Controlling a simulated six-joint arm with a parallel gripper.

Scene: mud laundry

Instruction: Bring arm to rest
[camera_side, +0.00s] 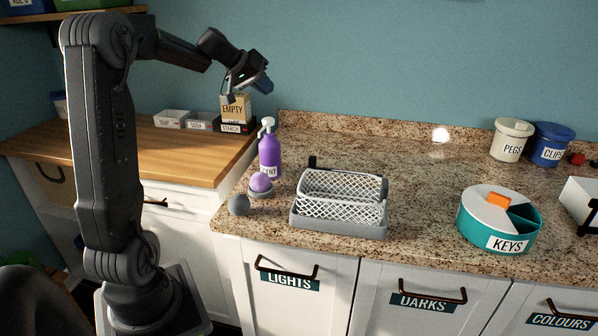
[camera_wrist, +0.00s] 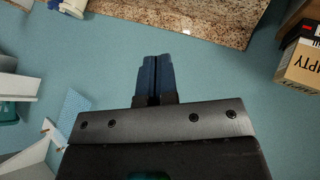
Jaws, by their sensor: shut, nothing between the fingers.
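My gripper (camera_side: 264,85) is raised at the end of my bent arm in the side view, above the back of the counter near the wall. In the wrist view its two blue fingers (camera_wrist: 157,77) lie side by side against each other, with nothing between them. A box labelled EMPTY (camera_side: 235,108) stands just below and left of the gripper in the side view. The box also shows at the right edge of the wrist view (camera_wrist: 302,62). I cannot tell from the side view how far the gripper is from the box.
A white wire basket (camera_side: 342,190) is mid-counter. A KEYS tub (camera_side: 485,233), PEGS pot (camera_side: 509,142) and CLIPS pot (camera_side: 550,148) stand right.

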